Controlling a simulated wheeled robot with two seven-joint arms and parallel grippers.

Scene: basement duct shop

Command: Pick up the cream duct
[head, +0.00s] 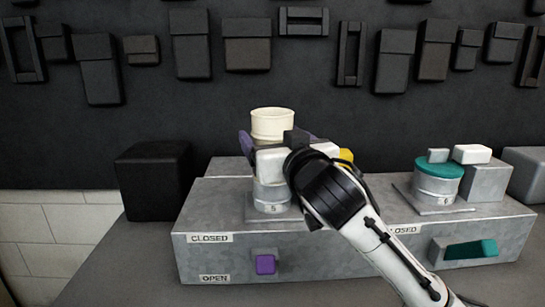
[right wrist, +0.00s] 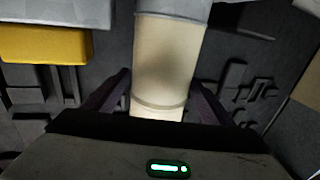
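The cream duct (head: 272,124) stands upright on the left side of the grey bench unit, above a silver collar (head: 271,196) marked with a number. My right gripper (head: 276,139) reaches in from the right, and its white and black body hides the middle of the stack. Its purple fingers stand on either side of the cream duct. In the right wrist view, the cream duct (right wrist: 166,65) runs between the two dark fingers (right wrist: 162,85). The fingers look open around it; contact cannot be made out. My left gripper is not in view.
A teal-topped silver collar (head: 437,186) stands at right, with a white block (head: 471,154) behind it. A black box (head: 153,182) stands at left. The grey unit (head: 340,255) has a purple slider (head: 265,264) and a teal slider (head: 470,250) on its front. A yellow piece (head: 346,156) shows beside my gripper.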

